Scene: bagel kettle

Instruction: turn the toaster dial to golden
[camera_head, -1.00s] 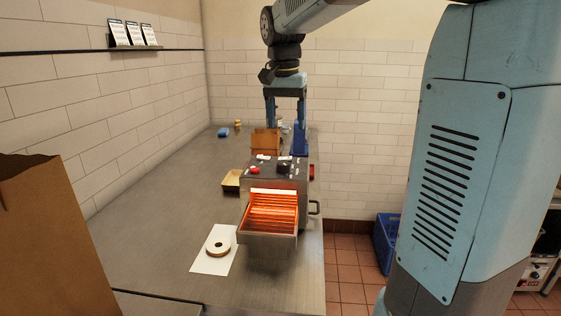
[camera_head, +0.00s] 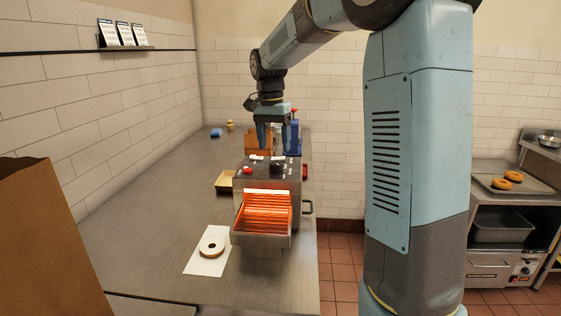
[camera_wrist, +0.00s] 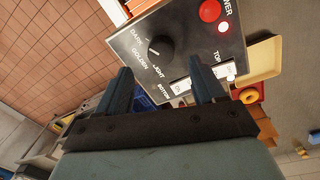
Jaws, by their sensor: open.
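The toaster (camera_head: 266,176) is a steel box on the counter with glowing orange bars at its front. Its black dial (camera_wrist: 160,46) shows in the wrist view among the words DARK, GOLDEN and LIGHT. A short white mark on the dial lies toward the GOLDEN and LIGHT side; I cannot tell its exact setting. In the head view the dial (camera_head: 276,168) is on the toaster's top panel. My gripper (camera_head: 277,151) is open and empty, fingers down, just above and behind the dial. In the wrist view the fingertips (camera_wrist: 160,66) spread to either side below the dial, apart from it.
A red button (camera_wrist: 210,10), a lit red lamp and white TOP/BOTTOM switches sit beside the dial. A cut bagel (camera_head: 212,248) lies on white paper (camera_head: 203,265) at front left. A yellowish tray (camera_head: 225,181) stands left of the toaster. A paper bag (camera_head: 45,240) stands at near left.

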